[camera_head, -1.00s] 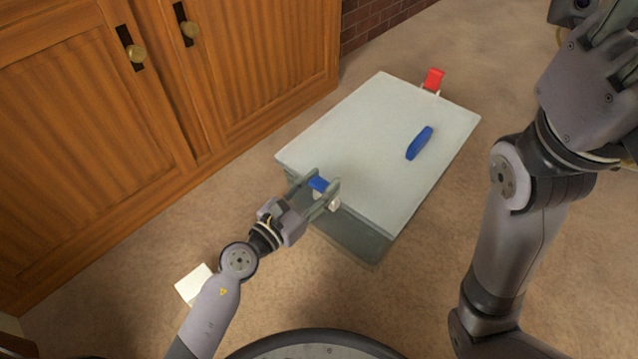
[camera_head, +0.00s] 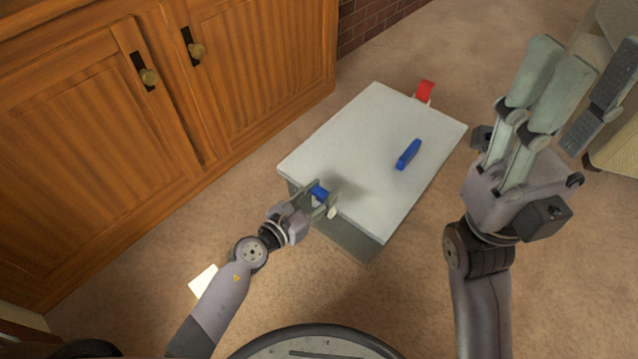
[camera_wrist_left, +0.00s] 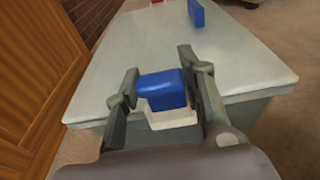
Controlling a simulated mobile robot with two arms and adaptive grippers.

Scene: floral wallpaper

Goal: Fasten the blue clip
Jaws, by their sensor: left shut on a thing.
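The blue clip (camera_head: 319,192) is at the near left edge of a pale grey box (camera_head: 350,150), with a white part below its blue part. My left gripper (camera_head: 322,195) is shut on the blue clip. In the left wrist view, its two fingers stand on either side of the blue clip (camera_wrist_left: 162,88), and the white part (camera_wrist_left: 172,118) shows under it. I cannot tell whether the clip is latched. My right gripper (camera_head: 592,80) is raised at the right, its fingers spread and empty, away from the box.
The box's flat lid carries a blue handle (camera_head: 409,154). A red clip (camera_head: 425,91) sticks out at its far edge. Wooden cabinets (camera_head: 100,130) stand at the left. A white item (camera_head: 203,281) lies on the carpet. Carpet around the box's right side is clear.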

